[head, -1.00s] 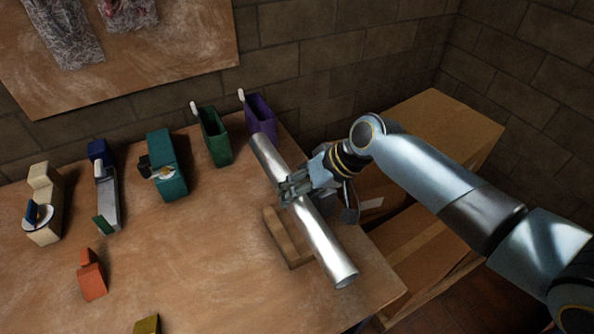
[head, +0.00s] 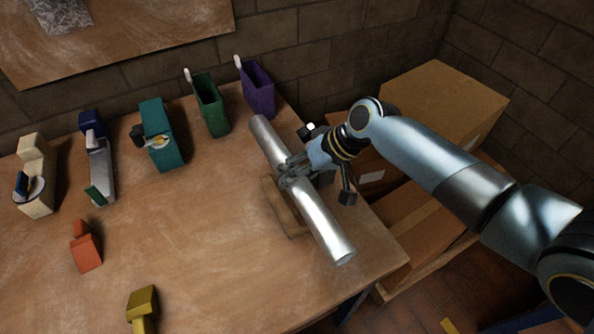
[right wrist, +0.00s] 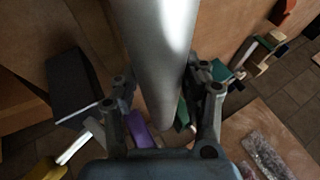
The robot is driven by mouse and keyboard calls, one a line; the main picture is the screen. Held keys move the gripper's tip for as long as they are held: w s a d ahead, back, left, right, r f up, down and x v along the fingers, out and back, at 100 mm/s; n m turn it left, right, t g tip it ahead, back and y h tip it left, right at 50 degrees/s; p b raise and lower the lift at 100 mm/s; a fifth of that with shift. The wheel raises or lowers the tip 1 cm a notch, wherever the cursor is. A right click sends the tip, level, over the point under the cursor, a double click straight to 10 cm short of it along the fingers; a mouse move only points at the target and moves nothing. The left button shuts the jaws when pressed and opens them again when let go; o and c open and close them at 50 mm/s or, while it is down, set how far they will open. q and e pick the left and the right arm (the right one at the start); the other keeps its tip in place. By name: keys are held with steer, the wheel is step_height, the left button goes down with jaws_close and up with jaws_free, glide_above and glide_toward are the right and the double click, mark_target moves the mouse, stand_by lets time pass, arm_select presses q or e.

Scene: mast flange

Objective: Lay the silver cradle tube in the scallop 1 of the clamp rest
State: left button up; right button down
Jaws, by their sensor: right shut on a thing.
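The silver cradle tube (head: 318,222) is a long shiny cylinder lying slantwise over the right part of the table in the head view. My right gripper (head: 288,174) is shut around it near its middle. In the right wrist view the tube (right wrist: 155,50) runs between the two fingers (right wrist: 165,105). A low brown wooden block (head: 280,207), which seems to be the clamp rest, lies under the tube and is partly covered by it. Its scallops cannot be made out, and I cannot tell whether the tube touches it. My left gripper is not in view.
A green holder (head: 212,108) and a purple holder (head: 258,92) stand behind the tube's far end. Teal (head: 160,140), orange (head: 87,250) and yellow (head: 142,302) items stand to the left. Cardboard boxes (head: 440,105) stand beyond the table's right edge. The table's middle is bare.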

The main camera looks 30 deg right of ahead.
steer(key=shift+f+b, duration=1.2)
steer(key=shift+f, duration=0.6)
steer(key=shift+s+f, duration=0.2)
steer(key=shift+f, duration=0.15)
steer(key=shift+s+f+b, duration=0.15)
steer(key=shift+f+b, duration=0.05)
steer(key=shift+b, duration=0.1)
steer(key=c, duration=1.1)
jaws_free()
steer(key=o, duration=0.5)
steer(key=shift+d+f, duration=0.1)
steer(key=shift+f, duration=0.1)
steer(key=shift+r, duration=0.1)
steer(key=shift+w+r, duration=0.15)
steer(key=shift+w, duration=0.05)
